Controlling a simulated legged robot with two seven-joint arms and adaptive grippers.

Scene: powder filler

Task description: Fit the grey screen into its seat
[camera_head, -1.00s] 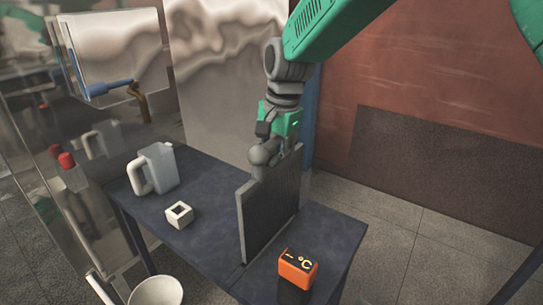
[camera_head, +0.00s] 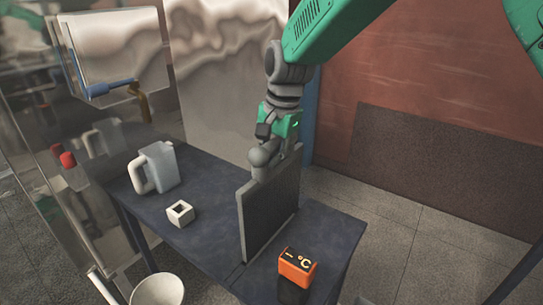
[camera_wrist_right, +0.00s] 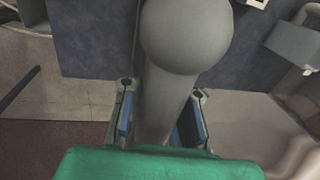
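The grey screen (camera_head: 268,215) is a flat ribbed panel. It stands upright, edge-on to the dark table top, in the head view. Its lower edge lies along a thin line in the table; how deep it sits there I cannot tell. A grey ball-ended handle (camera_head: 263,155) shows at its top edge, and fills the middle of the right wrist view (camera_wrist_right: 187,35). My right gripper (camera_head: 280,135) is at the handle, above the panel. In the wrist view its blue-padded fingers (camera_wrist_right: 160,122) lie close on both sides of the handle's stem. My left gripper is out of view.
A white bowl (camera_head: 158,290) is at the bottom left. A glossy panel (camera_head: 60,170) stands left.

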